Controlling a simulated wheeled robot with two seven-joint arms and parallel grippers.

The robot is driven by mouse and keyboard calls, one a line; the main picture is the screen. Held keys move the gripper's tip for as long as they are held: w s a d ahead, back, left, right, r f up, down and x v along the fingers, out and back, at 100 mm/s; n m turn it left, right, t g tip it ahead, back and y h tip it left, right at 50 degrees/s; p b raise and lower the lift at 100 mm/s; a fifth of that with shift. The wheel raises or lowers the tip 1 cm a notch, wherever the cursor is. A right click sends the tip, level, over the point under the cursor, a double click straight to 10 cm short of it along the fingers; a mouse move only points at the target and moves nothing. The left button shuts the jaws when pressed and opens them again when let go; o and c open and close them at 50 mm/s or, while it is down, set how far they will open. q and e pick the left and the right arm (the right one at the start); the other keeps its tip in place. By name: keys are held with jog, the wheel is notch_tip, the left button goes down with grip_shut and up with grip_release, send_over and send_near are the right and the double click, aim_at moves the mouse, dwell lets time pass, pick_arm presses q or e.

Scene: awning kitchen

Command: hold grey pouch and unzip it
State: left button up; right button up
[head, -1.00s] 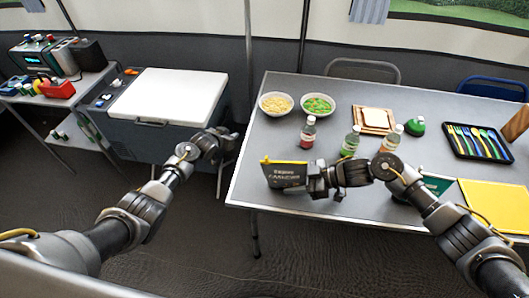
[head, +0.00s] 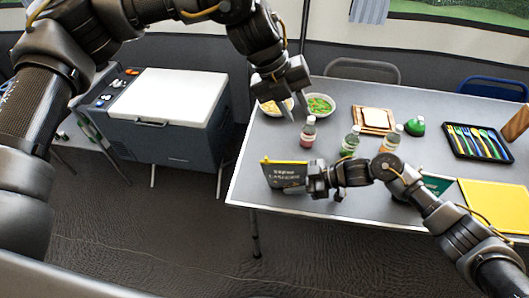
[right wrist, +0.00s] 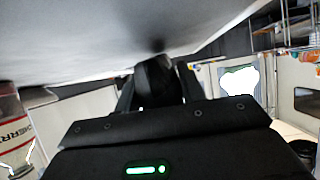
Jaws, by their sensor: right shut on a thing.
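The grey pouch (head: 284,175) stands upright near the front left edge of the table, with pale lettering on its face and a yellow strip along its top. My right gripper (head: 309,181) is shut on its right end. In the right wrist view the dark fingers (right wrist: 157,78) show, but the pouch cannot be made out there. My left gripper (head: 292,112) hangs above the table beyond the pouch, fingers pointing down and apart, with nothing between them. It is clear of the pouch, in front of the bowls and left of the red bottle.
A red bottle (head: 308,133), a green bottle (head: 350,142) and an orange bottle (head: 391,140) stand behind the right arm. Two bowls, one with green food (head: 319,105), are behind the left gripper. A cutlery tray (head: 477,144) and yellow mat (head: 497,205) lie right.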

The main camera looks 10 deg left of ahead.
aim_at(267, 160)
pick_arm(q)
jog(key=s+a+f+m+y, duration=0.1)
jog(key=s+a+f+y, duration=0.2)
jog(key=a, duration=0.5)
jog(key=shift+y, duration=0.4)
jog(key=f, duration=0.3)
jog(key=d+f, duration=0.1)
jog(key=f, duration=0.6)
jog(key=shift+d+f, duration=0.2)
jog(key=shift+d, duration=0.15)
grip_shut()
jog(key=shift+w, duration=0.1)
